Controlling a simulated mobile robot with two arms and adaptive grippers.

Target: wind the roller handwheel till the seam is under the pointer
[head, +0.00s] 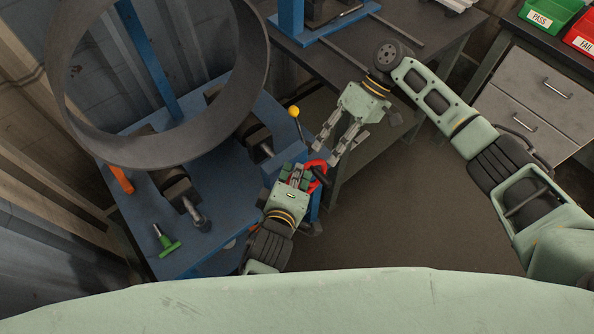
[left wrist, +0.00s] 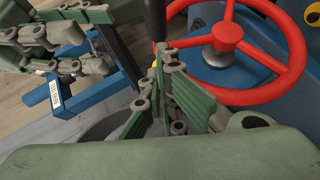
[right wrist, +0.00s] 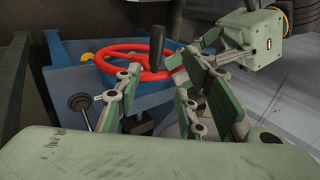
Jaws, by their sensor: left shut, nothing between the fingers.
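The red handwheel (head: 316,166) is on the near right side of the blue roller machine (head: 215,165). The large grey pipe ring (head: 165,150) stands on the rollers. I cannot make out its seam or the pointer.
A yellow-knobbed lever (head: 295,114) rises close to both grippers. A green T-handle (head: 166,243) and an orange part (head: 121,180) are on the machine's left. A dark workbench (head: 345,75) stands behind, and a drawer cabinet (head: 535,90) at right. The floor at centre right is clear.

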